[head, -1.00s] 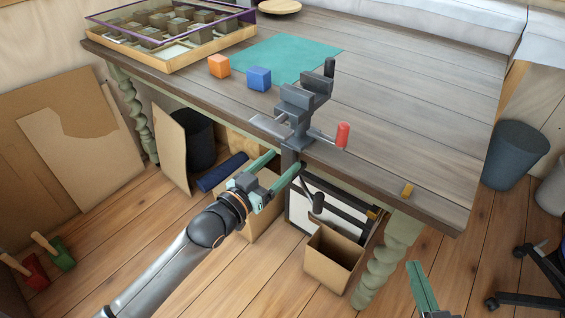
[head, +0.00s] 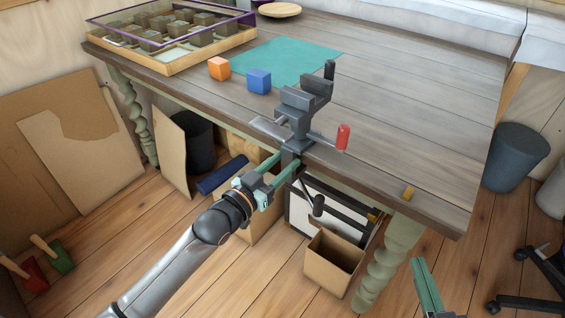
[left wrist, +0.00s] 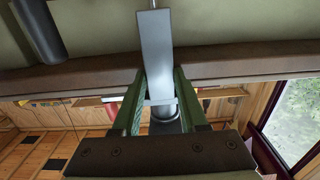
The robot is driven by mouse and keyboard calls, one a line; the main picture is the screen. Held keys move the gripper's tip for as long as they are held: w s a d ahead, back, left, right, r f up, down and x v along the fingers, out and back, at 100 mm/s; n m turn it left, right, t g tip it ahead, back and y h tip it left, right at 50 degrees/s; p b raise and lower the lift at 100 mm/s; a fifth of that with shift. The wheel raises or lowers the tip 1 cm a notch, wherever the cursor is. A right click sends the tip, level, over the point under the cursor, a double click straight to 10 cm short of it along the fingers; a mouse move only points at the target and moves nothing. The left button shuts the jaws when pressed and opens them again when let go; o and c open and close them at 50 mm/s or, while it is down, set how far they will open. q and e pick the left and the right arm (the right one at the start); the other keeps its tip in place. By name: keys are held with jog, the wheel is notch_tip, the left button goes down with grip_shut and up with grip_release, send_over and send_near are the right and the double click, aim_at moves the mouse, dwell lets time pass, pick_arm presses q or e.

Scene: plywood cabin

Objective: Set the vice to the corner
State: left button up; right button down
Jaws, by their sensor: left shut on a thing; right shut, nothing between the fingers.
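The left wrist view shows a grey bar of the clamp (left wrist: 155,50) between the fingers. The table's front right corner (head: 460,232) is bare. My right gripper (head: 427,285) is low at the right, away from the vice, shut and empty.
Orange (head: 219,68) and blue (head: 259,80) cubes lie left of the vice by a teal mat (head: 290,58). A cardboard box (head: 333,265) and a twisted table leg (head: 385,262) stand below.

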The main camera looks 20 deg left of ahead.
pick_arm(q)
grip_shut()
dwell(0.8)
